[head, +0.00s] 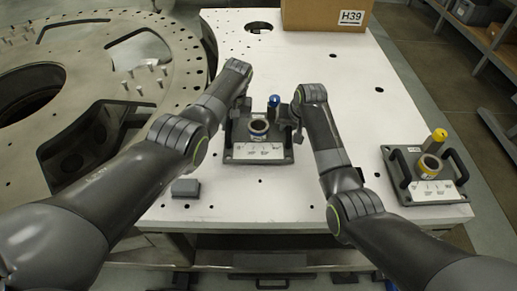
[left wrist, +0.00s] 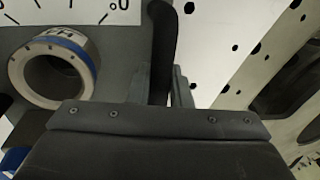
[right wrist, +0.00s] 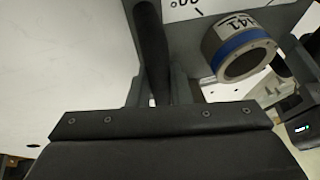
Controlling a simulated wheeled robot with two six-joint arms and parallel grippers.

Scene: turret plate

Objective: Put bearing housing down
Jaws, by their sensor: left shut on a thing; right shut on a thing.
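The bearing housing (head: 258,152) is a dark plate with a white scale label, a blue-banded ring (head: 258,128), a blue-topped post (head: 273,102) and a handle on each side. It is at the middle of the head view, over the white table; whether it touches the top I cannot tell. My left gripper (head: 239,106) is shut on its left handle, which also shows in the left wrist view (left wrist: 161,50). My right gripper (head: 291,122) is shut on its right handle, seen in the right wrist view (right wrist: 152,45). Both arms partly hide the housing's sides.
A similar housing with yellow markings (head: 438,190) sits at the table's right front corner. A cardboard box marked H39 (head: 325,15) stands at the back. A small grey block (head: 185,187) lies front left. A large round metal plate (head: 185,65) is at left. The white table (head: 335,105) is clear behind right.

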